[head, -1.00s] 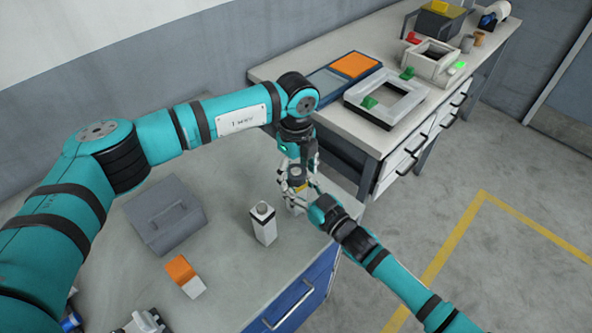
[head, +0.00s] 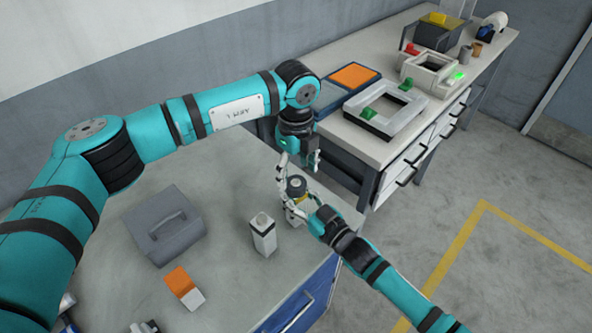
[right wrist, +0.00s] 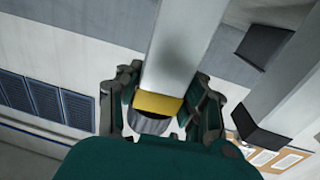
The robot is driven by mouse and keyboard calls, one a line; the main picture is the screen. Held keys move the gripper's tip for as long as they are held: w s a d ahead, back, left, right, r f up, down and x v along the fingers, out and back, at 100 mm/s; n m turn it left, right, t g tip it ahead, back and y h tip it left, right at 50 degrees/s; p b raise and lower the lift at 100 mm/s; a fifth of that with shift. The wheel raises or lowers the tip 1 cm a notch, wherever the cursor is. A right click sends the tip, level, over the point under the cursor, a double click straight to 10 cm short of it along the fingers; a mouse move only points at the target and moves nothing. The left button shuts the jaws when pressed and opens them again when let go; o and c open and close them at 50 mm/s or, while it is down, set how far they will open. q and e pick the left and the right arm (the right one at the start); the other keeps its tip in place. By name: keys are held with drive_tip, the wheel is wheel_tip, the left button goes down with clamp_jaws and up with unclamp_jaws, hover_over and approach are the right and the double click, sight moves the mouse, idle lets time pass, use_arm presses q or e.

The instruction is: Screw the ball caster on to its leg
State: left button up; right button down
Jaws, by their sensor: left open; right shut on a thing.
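The ball caster (head: 297,185), a dark round piece with a grey top, sits at the upper end of a pale leg (head: 296,213). Whether its thread is fully seated cannot be seen. My left gripper (head: 299,170) is open, its fingers spread above and beside the caster. My right gripper (head: 308,215) is shut on the leg from the right. In the right wrist view, my right gripper's fingers (right wrist: 165,105) flank a pale square leg (right wrist: 180,45) with a yellow band and a grey rounded end.
Another pale post (head: 263,238) with a dark band stands left of the leg on the grey bench (head: 225,275). A grey case (head: 165,230) and an orange-and-white block (head: 184,288) lie farther left. A second bench behind carries a white frame (head: 370,125).

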sight(296, 182)
use_arm(q)
drive_tip(key=shift+r, duration=1.75)
drive_tip(key=shift+f, duration=4.05)
drive_tip(key=c, duration=1.1)
drive_tip(key=o, duration=1.2)
